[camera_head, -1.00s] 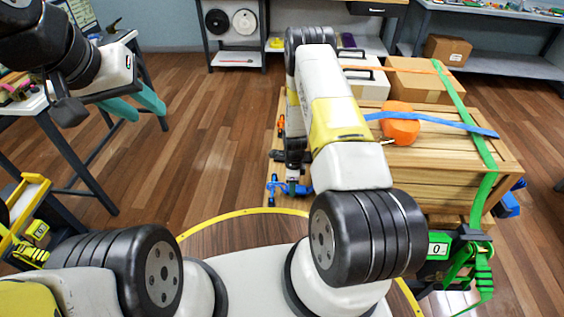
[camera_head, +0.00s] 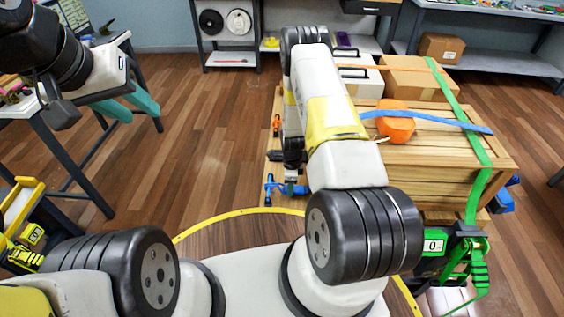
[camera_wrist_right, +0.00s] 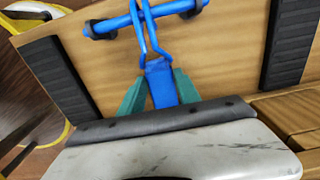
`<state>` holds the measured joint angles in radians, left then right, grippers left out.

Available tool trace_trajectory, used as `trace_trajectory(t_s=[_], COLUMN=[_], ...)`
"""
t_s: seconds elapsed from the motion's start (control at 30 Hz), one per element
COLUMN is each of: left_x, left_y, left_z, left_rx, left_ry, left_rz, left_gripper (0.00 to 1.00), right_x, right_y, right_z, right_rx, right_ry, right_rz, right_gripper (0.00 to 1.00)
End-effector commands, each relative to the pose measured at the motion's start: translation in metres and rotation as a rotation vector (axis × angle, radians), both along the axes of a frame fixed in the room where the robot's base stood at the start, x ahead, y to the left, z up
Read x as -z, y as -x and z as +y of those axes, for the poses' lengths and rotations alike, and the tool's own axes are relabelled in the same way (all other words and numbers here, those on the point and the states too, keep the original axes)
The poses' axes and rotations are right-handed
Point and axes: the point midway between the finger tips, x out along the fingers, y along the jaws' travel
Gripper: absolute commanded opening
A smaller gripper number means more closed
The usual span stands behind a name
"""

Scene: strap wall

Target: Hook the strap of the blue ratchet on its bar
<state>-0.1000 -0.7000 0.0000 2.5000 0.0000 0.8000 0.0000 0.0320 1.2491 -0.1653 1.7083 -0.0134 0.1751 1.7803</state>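The blue bar (camera_wrist_right: 110,27) is fixed to a wooden board between two black mounts in the right wrist view. It also shows near my right arm in the head view (camera_head: 287,188). A blue wire hook (camera_wrist_right: 146,35) on the end of the blue strap (camera_wrist_right: 161,82) reaches across the bar; I cannot tell whether it is caught on it. My right gripper (camera_wrist_right: 161,88) has its teal fingers closed on both sides of the strap just below the hook. My left gripper (camera_head: 130,106) is open and empty at the left. The blue ratchet (camera_head: 503,197) sits at the crate's right side.
The wooden crate (camera_head: 440,155) bears an orange round item (camera_head: 395,128), with the blue strap running over its top. A green strap (camera_head: 468,130) crosses it down to a green ratchet (camera_head: 455,252). A table (camera_head: 75,140) stands at the left. Wooden floor lies clear between.

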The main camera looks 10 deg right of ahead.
Motion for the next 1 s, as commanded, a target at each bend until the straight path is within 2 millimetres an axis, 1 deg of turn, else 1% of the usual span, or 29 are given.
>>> trace_trajectory(t_s=[0.03, 0.1, 0.37, 0.47, 0.57, 0.8, 0.9, 1.0], left_x=[0.000, 0.000, 0.000, 0.000, 0.000, 0.000, 0.000, 0.000], left_y=[0.000, 0.000, 0.000, 0.000, 0.000, 0.000, 0.000, 0.000], left_z=[0.000, 0.000, 0.000, 0.000, 0.000, 0.000, 0.000, 0.000], left_rx=[0.000, 0.000, 0.000, 0.000, 0.000, 0.000, 0.000, 0.000], left_ry=[0.000, 0.000, 0.000, 0.000, 0.000, 0.000, 0.000, 0.000], left_rz=[0.000, 0.000, 0.000, 0.000, 0.000, 0.000, 0.000, 0.000], left_gripper=[0.36, 0.36, 0.36, 0.36, 0.36, 0.36, 0.36, 0.36], right_x=[0.000, 0.000, 0.000, -0.005, -0.017, -0.059, -0.070, -0.076], right_y=[0.000, 0.000, 0.000, -0.001, -0.002, -0.001, -0.001, -0.001], right_z=[0.000, 0.000, 0.000, 0.000, 0.000, 0.000, 0.000, 0.000], right_rx=[0.000, 0.000, 0.000, 0.000, 0.000, 0.000, -0.001, 0.001], right_ry=[0.000, 0.000, 0.000, 0.000, 0.001, 0.000, 0.000, 0.000], right_rz=[0.000, 0.000, 0.000, -0.001, -0.003, -0.003, -0.001, -0.001], right_gripper=[0.51, 0.62, 0.62, 0.62, 0.62, 0.62, 0.62, 0.62])
